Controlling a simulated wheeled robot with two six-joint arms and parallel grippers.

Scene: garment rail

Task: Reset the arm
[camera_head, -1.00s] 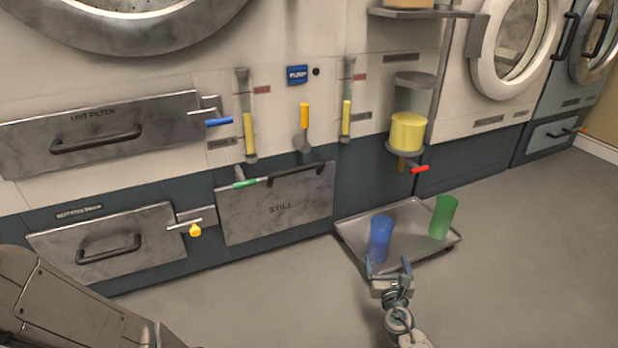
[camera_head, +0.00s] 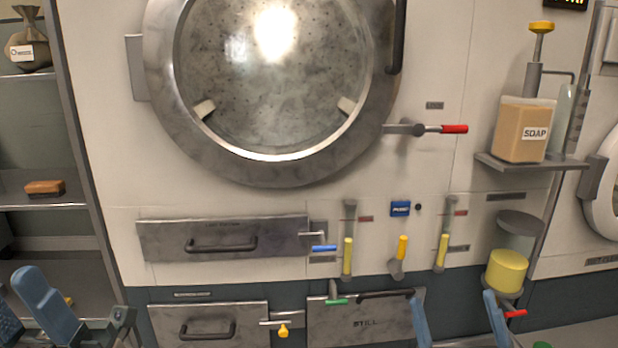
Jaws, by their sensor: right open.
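My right gripper (camera_head: 458,322) shows at the bottom right, its two blue fingers upright and wide apart with nothing between them. It is in front of the lower wall, between the STILL panel (camera_head: 350,322) and the yellow container (camera_head: 507,270). Its palm is below the picture. At the bottom left, blue finger parts of my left gripper (camera_head: 42,305) and a dark arm link show, cut off by the frame edge. I cannot tell how far its jaws are apart. The blue cup is out of view; a sliver of green (camera_head: 541,345) shows at the bottom edge.
A large round steel door (camera_head: 272,75) with a red-tipped lever (camera_head: 440,129) fills the upper middle. Below are the lint filter drawer (camera_head: 222,240) and yellow-handled levers (camera_head: 347,255). A soap bottle (camera_head: 522,130) stands on a right shelf. Left shelves (camera_head: 50,188) hold a brush (camera_head: 44,187).

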